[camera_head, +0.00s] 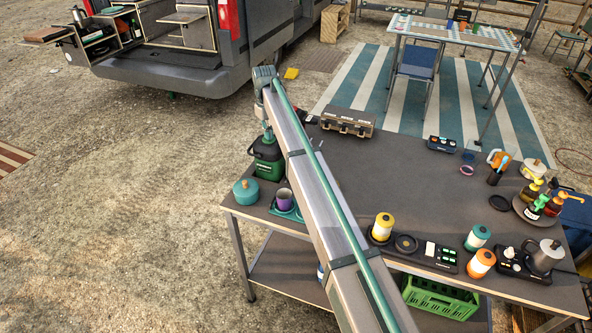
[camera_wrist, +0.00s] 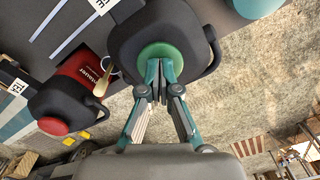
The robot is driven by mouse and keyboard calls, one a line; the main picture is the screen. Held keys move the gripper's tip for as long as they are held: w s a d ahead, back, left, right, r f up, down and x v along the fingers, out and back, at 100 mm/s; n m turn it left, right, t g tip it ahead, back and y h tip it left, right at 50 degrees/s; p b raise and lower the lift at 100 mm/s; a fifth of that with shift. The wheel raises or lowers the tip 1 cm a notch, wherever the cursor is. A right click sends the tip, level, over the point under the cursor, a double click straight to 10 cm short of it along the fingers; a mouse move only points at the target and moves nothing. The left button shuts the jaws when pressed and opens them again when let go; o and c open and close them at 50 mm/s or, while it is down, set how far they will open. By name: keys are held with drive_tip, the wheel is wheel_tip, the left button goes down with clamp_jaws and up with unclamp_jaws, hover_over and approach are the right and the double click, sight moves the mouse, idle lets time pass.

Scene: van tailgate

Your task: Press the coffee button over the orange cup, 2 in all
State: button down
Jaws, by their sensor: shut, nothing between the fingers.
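A dark machine with a green lower body (camera_head: 268,163) stands at the table's left back edge. In the wrist view its black top (camera_wrist: 128,45) carries a round green button (camera_wrist: 162,50). My gripper (camera_wrist: 161,72) is shut and empty, its fingertips at the near edge of that button; whether they touch it I cannot tell. In the head view my gripper is just above this machine. I cannot make out an orange cup under either machine.
A purple cup (camera_head: 285,198) stands on a teal tray in front of the green machine, beside a teal pot (camera_head: 246,191). Canisters and bottles crowd the right side; the table's middle is mostly clear.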

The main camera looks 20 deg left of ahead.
drive_tip(key=shift+f, duration=0.4)
drive_tip(key=shift+r, duration=0.1)
drive_tip(key=shift+r+p, duration=0.8)
drive_tip(key=shift+r, duration=1.05)
drive_tip(key=shift+f, duration=0.3)
drive_tip(key=shift+f+b, duration=0.55)
drive_tip(key=shift+f, duration=1.1)
drive_tip(key=shift+r, duration=0.1)
drive_tip(key=shift+r+p, duration=0.85)
drive_tip(key=shift+r, duration=1)
